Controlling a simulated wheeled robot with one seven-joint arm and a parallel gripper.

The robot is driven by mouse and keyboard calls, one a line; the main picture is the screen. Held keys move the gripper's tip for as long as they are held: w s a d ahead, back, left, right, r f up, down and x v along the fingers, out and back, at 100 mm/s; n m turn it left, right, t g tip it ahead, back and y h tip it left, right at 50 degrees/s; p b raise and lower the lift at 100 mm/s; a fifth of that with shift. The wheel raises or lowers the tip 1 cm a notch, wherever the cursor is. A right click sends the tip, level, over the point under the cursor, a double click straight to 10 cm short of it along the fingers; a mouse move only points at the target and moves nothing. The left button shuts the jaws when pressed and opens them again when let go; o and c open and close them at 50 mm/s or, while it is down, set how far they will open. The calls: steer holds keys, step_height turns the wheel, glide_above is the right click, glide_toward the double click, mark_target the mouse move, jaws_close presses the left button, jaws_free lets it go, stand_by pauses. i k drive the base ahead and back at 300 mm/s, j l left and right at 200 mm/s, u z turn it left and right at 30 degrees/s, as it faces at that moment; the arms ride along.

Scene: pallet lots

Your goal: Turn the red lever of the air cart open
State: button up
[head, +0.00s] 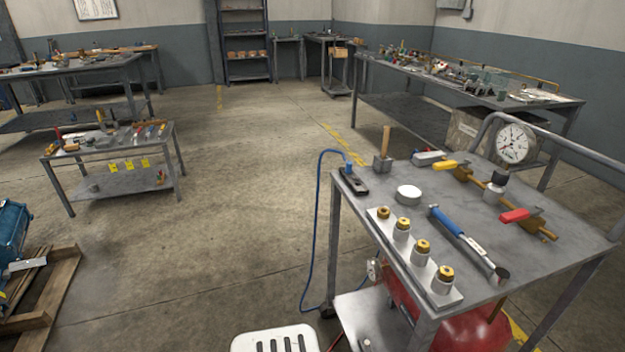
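The air cart (375,193) is a grey metal table on legs at the right of the head view, with a red tank (470,332) below its top. The red lever (518,214) lies at the right of the top, on a brass pipe fitting (538,228). A yellow lever (448,165) sits farther back on the same brass line. A round white pressure gauge (514,143) stands at the back right. I cannot tell from the lever's angle whether the valve is open. My gripper is not in view.
A blue-handled hammer-like tool (462,239), a block with several brass-topped fittings (412,262) and a white round puck (408,195) lie on the cart. A blue hose (314,235) hangs at its left.

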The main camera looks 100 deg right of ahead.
mark_target(521, 214)
steer(key=z, duration=0.45)
steer(key=l+z, duration=0.1)
steer(key=z, duration=0.35)
steer(key=l+z, duration=0.1)
steer(key=z, duration=0.8)
steer(key=i+z, duration=0.1)
steer(key=z, duration=1.85)
